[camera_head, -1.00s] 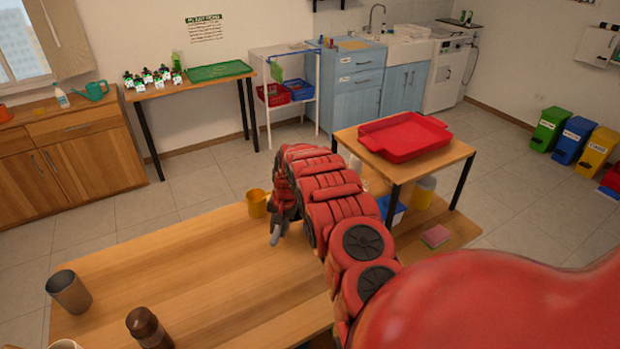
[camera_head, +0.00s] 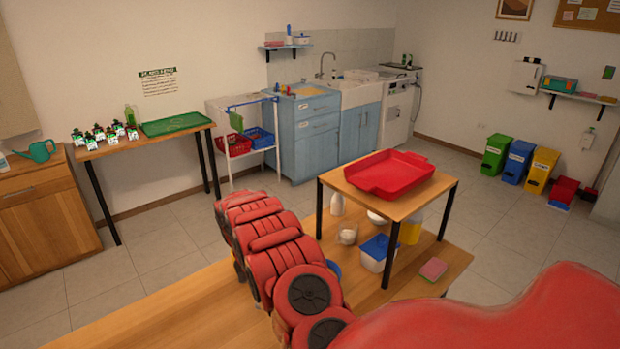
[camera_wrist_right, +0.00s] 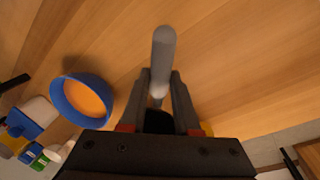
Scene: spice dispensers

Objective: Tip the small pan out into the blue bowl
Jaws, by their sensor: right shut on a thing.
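My right gripper (camera_wrist_right: 160,95) is shut on a grey rounded handle (camera_wrist_right: 163,55), seemingly the small pan's, which sticks out beyond the fingers above the wooden table. A dark piece (camera_wrist_right: 158,122) shows between the finger bases; the pan's body and contents cannot be made out. The blue bowl (camera_wrist_right: 82,100), orange inside, sits on the table left of the fingers in the right wrist view, apart from them. In the head view only a blue sliver (camera_head: 333,268), likely the bowl, shows beside my red right arm, which hides the gripper. My left gripper is out of view.

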